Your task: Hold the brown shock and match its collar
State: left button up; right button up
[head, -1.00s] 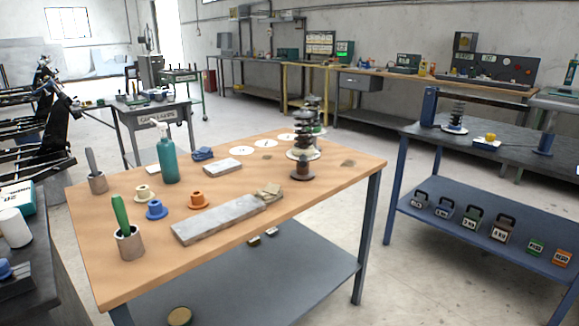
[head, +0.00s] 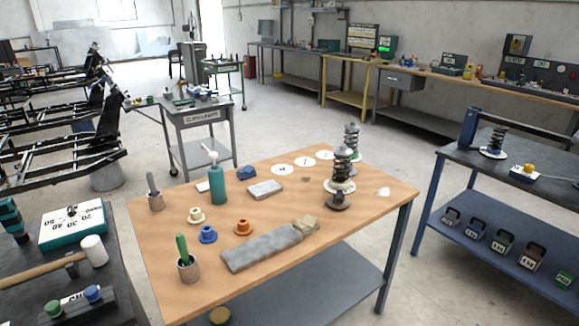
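Two dark coil-spring shocks stand upright at the right of the wooden table. The nearer shock (head: 342,172) has a pale disc around its lower part and a dark brownish base; the farther shock (head: 353,138) is partly hidden behind it. I cannot tell surely which is the brown one. Neither of my grippers shows in the head view.
The wooden table (head: 340,247) also holds a teal bottle (head: 218,187), a cup with a green-handled tool (head: 187,267), a long grey slab (head: 262,248) and several white discs. A blue bench (head: 462,160) stands right, with another spring shock (head: 495,141). A dark bench with a mallet (head: 93,250) is at left.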

aim_at(339, 186)
jog(key=i+l+u, duration=0.15)
jog(key=l+u, duration=1.3)
jog(key=l, duration=0.2)
